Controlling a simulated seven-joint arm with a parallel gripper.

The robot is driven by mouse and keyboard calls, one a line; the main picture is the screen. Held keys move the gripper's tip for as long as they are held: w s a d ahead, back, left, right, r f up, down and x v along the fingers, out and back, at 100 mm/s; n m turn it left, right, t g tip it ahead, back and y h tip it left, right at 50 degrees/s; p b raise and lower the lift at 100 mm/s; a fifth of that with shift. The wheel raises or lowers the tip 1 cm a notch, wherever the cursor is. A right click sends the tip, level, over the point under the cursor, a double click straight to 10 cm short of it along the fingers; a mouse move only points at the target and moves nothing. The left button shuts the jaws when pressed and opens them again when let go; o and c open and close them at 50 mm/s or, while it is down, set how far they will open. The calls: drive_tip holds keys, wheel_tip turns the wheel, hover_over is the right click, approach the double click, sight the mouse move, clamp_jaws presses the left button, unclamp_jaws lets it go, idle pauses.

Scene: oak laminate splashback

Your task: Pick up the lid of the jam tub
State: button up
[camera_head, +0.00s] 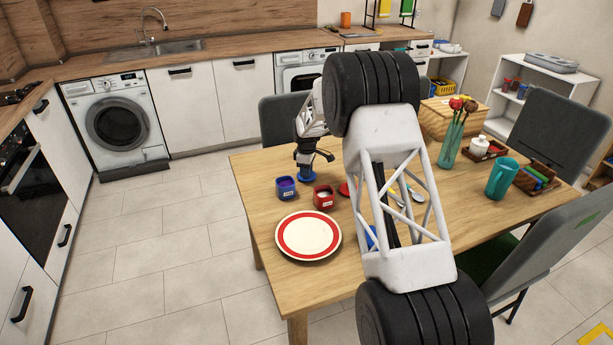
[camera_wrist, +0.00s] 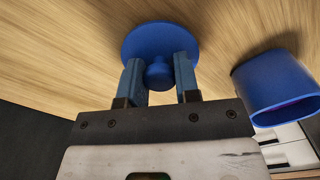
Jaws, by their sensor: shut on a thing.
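The blue lid (camera_head: 307,178) is a round disc with a knob, seen near the table's far left edge. It shows large in the wrist view (camera_wrist: 160,35), and I cannot tell whether it touches the table. My gripper (camera_head: 306,163) points down over it; in the wrist view its fingers (camera_wrist: 159,78) are shut on the lid's knob. An uncovered blue tub (camera_head: 286,188) with purple content stands just left of the lid; it also shows at the right of the wrist view (camera_wrist: 275,82). Its label is too small to read.
A red tub (camera_head: 323,197) with pale content stands right of the blue tub. A red-rimmed plate (camera_head: 308,236) lies in front. A teal mug (camera_head: 501,178) and a vase (camera_head: 451,145) stand at the right. My arm hides the table's middle.

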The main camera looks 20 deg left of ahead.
drive_tip(key=shift+c, duration=0.5)
drive_tip(key=shift+r, duration=5)
drive_tip(key=s+a+r, duration=0.1)
drive_tip(key=s, duration=0.5)
drive_tip(key=s+a+r, duration=0.1)
drive_tip(key=s+r, duration=0.1)
drive_tip(key=s, duration=0.4)
drive_tip(key=shift+s+a, duration=0.4)
drive_tip(key=shift+f, duration=3.05)
